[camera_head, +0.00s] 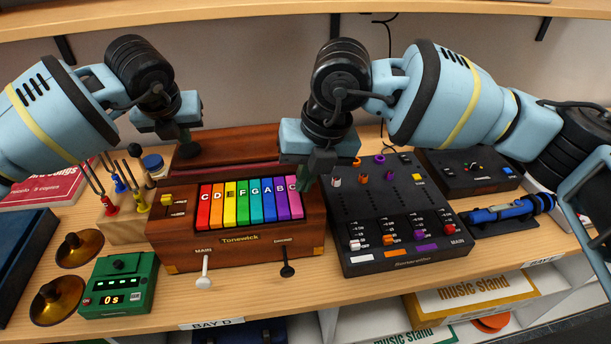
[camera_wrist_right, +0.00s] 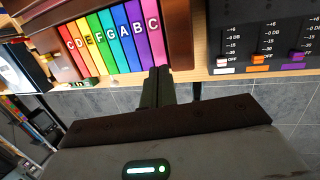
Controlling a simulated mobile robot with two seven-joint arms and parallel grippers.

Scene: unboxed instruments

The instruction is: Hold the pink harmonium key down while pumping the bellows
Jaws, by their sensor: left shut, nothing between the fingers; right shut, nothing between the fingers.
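The harmonium (camera_head: 240,247) is a brown wooden box labelled Tonewick, with rainbow keys lettered C to C. The pink key (camera_head: 296,208) is the rightmost; it also shows in the right wrist view (camera_wrist_right: 154,36). My right gripper (camera_head: 307,181) is shut and empty, its tips at the pink key's right side. In the right wrist view its fingertips (camera_wrist_right: 162,70) overlap the key's near end; I cannot tell whether they touch or press it. The bellows board (camera_head: 245,142) stands at the harmonium's back. My left gripper (camera_head: 188,149) is shut and empty at the board's left part; contact is unclear.
A black mixer (camera_head: 385,215) stands close on the right. A green pedal (camera_head: 119,284) and brass cymbals (camera_head: 57,299) lie at front left, beside tuning forks on a wooden block (camera_head: 118,227). White and black knobs (camera_head: 204,272) stick out in front of the harmonium.

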